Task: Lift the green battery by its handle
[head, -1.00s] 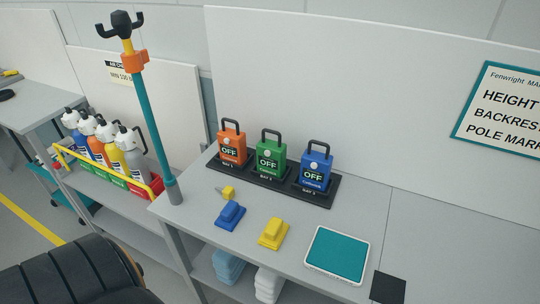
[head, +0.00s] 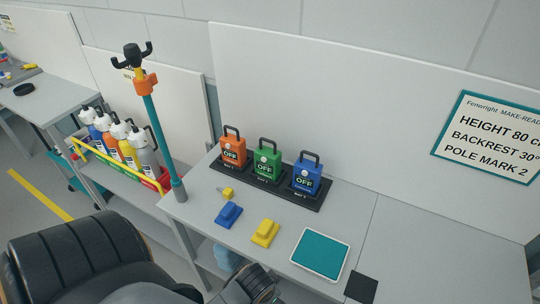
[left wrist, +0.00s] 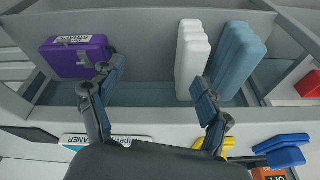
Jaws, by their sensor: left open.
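The green battery (head: 266,164) stands upright in the middle bay of a black dock (head: 259,185), with its dark loop handle (head: 267,144) on top and "OFF" on its front. An orange battery (head: 232,152) stands left of it and a blue battery (head: 306,178) right of it. My left arm comes in at the lower left of the head view, well in front of the dock. In the left wrist view my left gripper (left wrist: 158,80) is open and empty, facing the lower shelf. The green battery is not visible there. My right gripper is not in view.
Blue (head: 228,214) and yellow (head: 265,233) blocks and a teal-topped pad (head: 320,254) lie before the dock. A teal pole (head: 163,140) rises at the bench's left end. A purple case (left wrist: 75,57) and white (left wrist: 192,58) and blue (left wrist: 236,65) stacks sit on the lower shelf.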

